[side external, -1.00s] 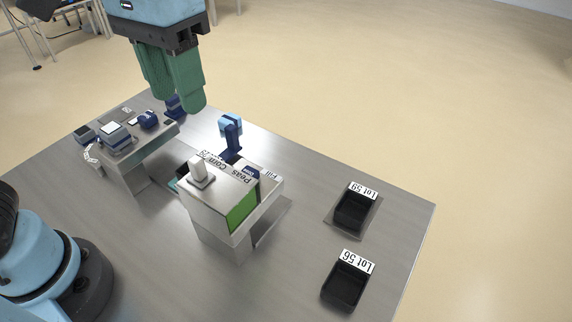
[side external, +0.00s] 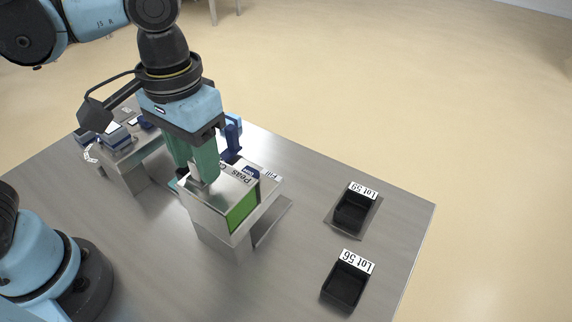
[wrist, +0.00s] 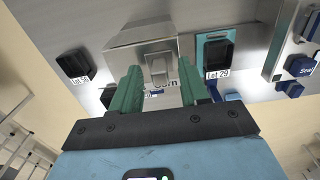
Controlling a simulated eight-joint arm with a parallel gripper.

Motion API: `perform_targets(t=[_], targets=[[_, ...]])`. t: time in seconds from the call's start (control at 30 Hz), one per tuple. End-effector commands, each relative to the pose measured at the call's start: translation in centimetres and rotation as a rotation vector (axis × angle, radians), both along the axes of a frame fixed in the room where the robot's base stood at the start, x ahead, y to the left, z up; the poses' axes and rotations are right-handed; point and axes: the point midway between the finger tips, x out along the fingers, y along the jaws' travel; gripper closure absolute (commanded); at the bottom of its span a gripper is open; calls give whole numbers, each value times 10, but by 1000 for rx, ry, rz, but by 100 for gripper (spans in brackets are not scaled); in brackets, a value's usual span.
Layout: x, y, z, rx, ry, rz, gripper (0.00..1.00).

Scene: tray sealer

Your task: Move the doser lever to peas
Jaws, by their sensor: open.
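The doser (side external: 210,207) is a grey metal box with a green panel, standing on the steel table. Its top carries the printed words Peas and Corn, and Corn is partly hidden by my gripper. The doser lever is a pale upright knob on the box top; it shows in the wrist view (wrist: 157,68). My gripper (side external: 198,181) has green fingers pointing down at the box top. It is open, with one finger on each side of the lever. In the side view the fingers largely hide the lever, and I cannot tell whether they touch it.
A dark blue handle (side external: 232,140) stands behind the doser near the Fill label. Black trays Lot 59 (side external: 352,211) and Lot 56 (side external: 345,286) lie to the right. The sealing station (side external: 125,165) is at the left.

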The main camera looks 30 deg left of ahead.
Motion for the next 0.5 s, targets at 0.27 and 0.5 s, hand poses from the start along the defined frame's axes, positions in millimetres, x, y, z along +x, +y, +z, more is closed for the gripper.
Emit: perform_targets(t=[0.27, 0.5], targets=[[0, 0, -7, 0, 0, 0, 55], [0, 0, -7, 0, 0, 0, 68]])
